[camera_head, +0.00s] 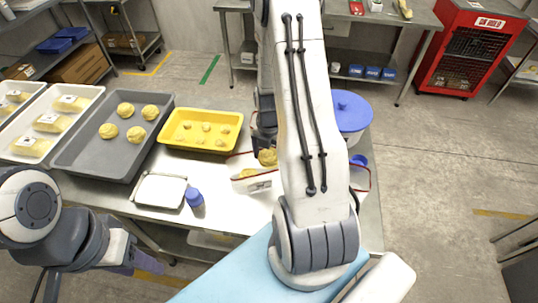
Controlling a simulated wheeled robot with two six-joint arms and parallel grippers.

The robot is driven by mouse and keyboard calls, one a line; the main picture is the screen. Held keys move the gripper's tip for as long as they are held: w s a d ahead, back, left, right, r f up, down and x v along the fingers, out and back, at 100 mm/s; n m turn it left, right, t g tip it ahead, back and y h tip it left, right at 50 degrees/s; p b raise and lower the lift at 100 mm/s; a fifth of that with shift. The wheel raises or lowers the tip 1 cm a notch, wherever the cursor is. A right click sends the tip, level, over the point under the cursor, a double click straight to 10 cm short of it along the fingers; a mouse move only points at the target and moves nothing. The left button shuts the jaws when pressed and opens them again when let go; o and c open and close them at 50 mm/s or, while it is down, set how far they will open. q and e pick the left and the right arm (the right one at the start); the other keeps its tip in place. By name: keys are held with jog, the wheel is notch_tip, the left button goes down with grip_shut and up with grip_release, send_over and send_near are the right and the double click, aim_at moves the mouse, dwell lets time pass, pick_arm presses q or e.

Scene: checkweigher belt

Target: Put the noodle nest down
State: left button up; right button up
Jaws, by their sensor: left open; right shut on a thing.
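My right gripper (264,140) points down at the middle of the table, partly hidden behind my own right arm. It is shut on a yellow noodle nest (268,157), of which only part shows. The nest is just above or at a white open container (256,184); I cannot tell whether it touches it. Another yellow piece shows inside that container. More noodle nests (125,109) sit apart on a dark grey tray (76,153). My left gripper (140,262) is open and empty at the lower left, away from the nests.
A yellow tray (236,118) with several small pieces lies left of the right gripper. White trays (64,93) hold packed goods. A blue-lidded tub (350,108) stands behind my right arm.

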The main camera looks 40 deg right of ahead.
jog(key=shift+f, duration=0.4)
jog(key=shift+f, duration=0.1)
jog(key=shift+f+b, duration=0.5)
jog(key=shift+f, duration=0.05)
jog(key=o, duration=1.1)
